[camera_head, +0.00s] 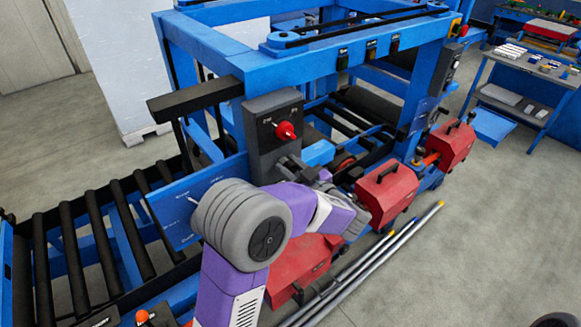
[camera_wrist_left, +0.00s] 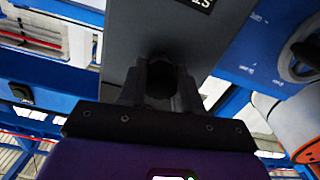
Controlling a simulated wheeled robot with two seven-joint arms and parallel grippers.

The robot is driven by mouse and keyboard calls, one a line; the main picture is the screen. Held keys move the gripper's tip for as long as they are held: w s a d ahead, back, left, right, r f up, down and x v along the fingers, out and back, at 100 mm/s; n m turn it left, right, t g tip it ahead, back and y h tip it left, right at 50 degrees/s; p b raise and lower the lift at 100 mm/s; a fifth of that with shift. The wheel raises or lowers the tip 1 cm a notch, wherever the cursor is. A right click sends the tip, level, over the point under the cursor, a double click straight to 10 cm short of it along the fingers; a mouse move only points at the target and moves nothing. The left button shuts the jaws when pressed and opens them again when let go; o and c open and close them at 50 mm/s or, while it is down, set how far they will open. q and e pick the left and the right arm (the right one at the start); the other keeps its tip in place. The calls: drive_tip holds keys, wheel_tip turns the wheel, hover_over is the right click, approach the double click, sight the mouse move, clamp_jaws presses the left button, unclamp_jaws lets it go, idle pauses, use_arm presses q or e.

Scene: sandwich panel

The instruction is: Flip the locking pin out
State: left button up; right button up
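My left arm comes up from the bottom of the head view, and my left gripper (camera_head: 298,166) is just below and right of the red knob (camera_head: 285,131) on the dark grey control box (camera_head: 262,148). In the left wrist view the two dark fingers (camera_wrist_left: 160,88) point at a dark grey panel (camera_wrist_left: 150,30). A dark round shape (camera_wrist_left: 160,76) shows between them; I cannot tell whether they touch it. I cannot pick out the locking pin with certainty; the arm and gripper cover part of that area. My right gripper is not in view.
A blue machine frame (camera_head: 228,52) stands around the gripper. A roller conveyor (camera_head: 100,235) runs to the left. Red boxes with handles (camera_head: 388,192) line the front side, with long rods (camera_head: 400,240) beside them.

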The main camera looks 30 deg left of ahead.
sight(293, 170)
use_arm(q)
clamp_jaws()
drive_tip(key=shift+d, duration=0.1)
drive_tip(key=v, duration=0.2)
drive_tip(key=shift+s+d+p, duration=0.15)
drive_tip(key=shift+d+p, duration=0.15)
drive_tip(key=shift+p, duration=0.05)
drive_tip(key=shift+o, duration=0.7)
unclamp_jaws()
drive_tip(key=o, duration=0.4)
drive_tip(key=shift+d, duration=0.15)
drive_tip(key=shift+o, duration=0.2)
